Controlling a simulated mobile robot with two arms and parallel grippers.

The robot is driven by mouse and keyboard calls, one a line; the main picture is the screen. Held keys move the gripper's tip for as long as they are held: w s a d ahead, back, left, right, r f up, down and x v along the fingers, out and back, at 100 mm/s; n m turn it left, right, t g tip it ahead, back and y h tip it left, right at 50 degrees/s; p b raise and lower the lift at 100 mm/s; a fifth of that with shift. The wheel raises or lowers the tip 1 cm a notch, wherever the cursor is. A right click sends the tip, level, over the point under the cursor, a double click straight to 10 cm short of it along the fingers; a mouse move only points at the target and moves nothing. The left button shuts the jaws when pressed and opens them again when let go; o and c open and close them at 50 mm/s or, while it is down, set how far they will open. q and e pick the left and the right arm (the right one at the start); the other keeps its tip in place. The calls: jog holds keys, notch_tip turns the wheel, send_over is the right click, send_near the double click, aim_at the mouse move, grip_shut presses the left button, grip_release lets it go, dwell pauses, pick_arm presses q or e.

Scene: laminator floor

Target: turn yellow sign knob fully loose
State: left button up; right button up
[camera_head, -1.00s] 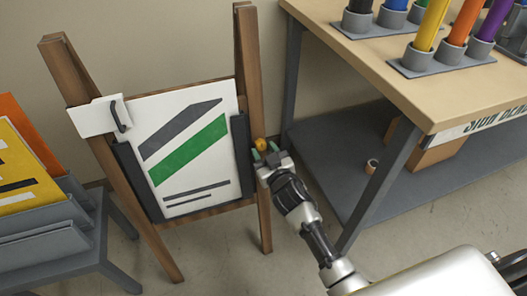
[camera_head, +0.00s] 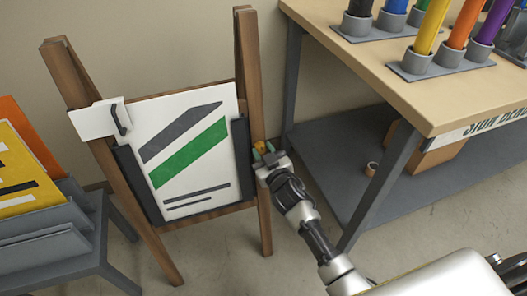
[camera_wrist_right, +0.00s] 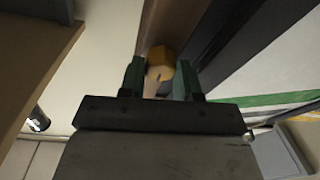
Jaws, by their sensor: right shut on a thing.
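The yellow knob (camera_head: 260,147) sits on the right side of the wooden sign stand (camera_head: 251,100), beside the dark clamp bar (camera_head: 242,155). My right gripper (camera_head: 264,154) is at the knob and shut on it. In the right wrist view the yellow knob (camera_wrist_right: 161,62) lies between the two green fingertips of the right gripper (camera_wrist_right: 159,78). A thin dark mark shows on the knob's pale front face. The white sign (camera_head: 188,150) with grey and green stripes is held in the stand. My left gripper is not in view.
The workbench (camera_head: 440,100) with coloured rolls in grey holders stands at the right, its grey lower shelf (camera_head: 350,160) near my right arm. A grey rack (camera_head: 60,240) with orange and yellow sheets stands at the left.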

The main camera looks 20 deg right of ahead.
jog(key=shift+r+n+y+p, duration=0.15)
jog(key=shift+n+y+p, duration=0.15)
jog(key=shift+n+p, duration=0.65)
jog(key=shift+n+g, duration=0.3)
jog(key=shift+n, duration=0.35)
jog(key=n+p, duration=0.1)
jog(key=n, duration=0.2)
jog(key=shift+y+p, duration=0.3)
jog(key=shift+p, duration=0.05)
pick_arm(q)
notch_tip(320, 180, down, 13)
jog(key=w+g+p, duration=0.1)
jog(key=p, duration=0.1)
pick_arm(e)
jog(key=n+g, duration=0.1)
jog(key=n, duration=0.3)
jog(key=shift+d, duration=0.1)
jog(key=n+g+p, duration=0.1)
jog(key=n+p, duration=0.2)
jog(key=n, duration=0.4)
jog(key=shift+p, duration=0.35)
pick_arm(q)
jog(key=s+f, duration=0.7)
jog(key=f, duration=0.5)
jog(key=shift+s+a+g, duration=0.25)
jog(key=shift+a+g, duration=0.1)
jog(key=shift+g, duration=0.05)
pick_arm(e)
jog(key=shift+n+g, duration=0.3)
jog(key=shift+n, duration=0.3)
